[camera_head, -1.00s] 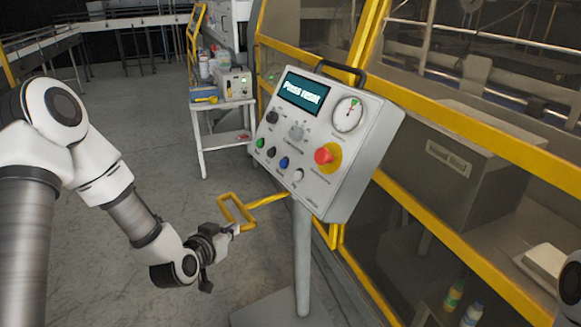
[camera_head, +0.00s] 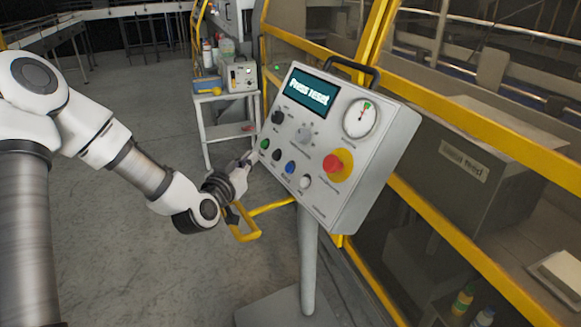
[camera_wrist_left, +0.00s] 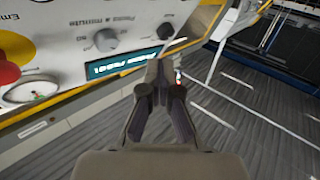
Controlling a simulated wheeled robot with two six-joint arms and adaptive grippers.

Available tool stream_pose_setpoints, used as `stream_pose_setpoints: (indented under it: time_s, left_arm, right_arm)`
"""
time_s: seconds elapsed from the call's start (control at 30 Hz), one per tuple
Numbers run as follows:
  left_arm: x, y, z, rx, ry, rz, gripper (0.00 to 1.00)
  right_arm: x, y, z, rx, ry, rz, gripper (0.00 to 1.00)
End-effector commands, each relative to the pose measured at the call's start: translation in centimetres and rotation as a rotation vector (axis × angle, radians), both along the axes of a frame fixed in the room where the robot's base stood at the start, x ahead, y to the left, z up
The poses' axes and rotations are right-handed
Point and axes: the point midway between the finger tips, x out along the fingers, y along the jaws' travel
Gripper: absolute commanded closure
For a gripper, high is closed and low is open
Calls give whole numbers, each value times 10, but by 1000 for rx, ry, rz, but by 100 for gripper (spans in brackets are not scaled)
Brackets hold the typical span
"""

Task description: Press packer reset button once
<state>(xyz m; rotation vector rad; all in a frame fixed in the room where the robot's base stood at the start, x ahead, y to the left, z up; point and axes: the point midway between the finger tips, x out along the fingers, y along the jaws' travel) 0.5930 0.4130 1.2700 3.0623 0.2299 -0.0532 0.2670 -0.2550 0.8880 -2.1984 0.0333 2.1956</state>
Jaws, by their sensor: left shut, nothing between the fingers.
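The grey control panel (camera_head: 330,205) stands on a post, tilted, with a screen (camera_head: 309,92) reading "Press reset". Along its lower left are a green button (camera_head: 264,144), a black one (camera_head: 277,155), a blue one (camera_head: 290,167) and a white one (camera_head: 305,182). Their small labels are too blurred to read surely. My left gripper (camera_head: 252,157) is shut and empty, its tips close to the panel's left edge near the green button; I cannot tell whether they touch. In the left wrist view the shut fingers (camera_wrist_left: 158,72) overlap the panel's screen (camera_wrist_left: 122,66). My right gripper is out of view.
A red emergency knob (camera_head: 332,163) on a yellow disc, a grey dial (camera_head: 304,135) and a round gauge (camera_head: 361,119) are also on the panel. Yellow guard rails (camera_head: 440,228) run behind the panel. Floor at left is open.

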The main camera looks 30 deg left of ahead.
Motion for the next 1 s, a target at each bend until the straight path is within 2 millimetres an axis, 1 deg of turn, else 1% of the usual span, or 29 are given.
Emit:
stream_pose_setpoints:
  time_s: [0.17,0.3,0.6,0.8,1.0]
  left_arm:
    - [8,-5,-10,5,2,-2,100]
    - [22,-14,-22,7,1,-3,100]
    - [54,-31,-41,5,1,-1,100]
    - [65,-38,-45,1,1,0,100]
    - [66,-38,-44,-1,2,0,100]
  right_arm:
    - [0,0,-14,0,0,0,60]
    - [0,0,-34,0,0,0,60]
    - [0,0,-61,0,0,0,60]
    - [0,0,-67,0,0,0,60]
    - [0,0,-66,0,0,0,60]
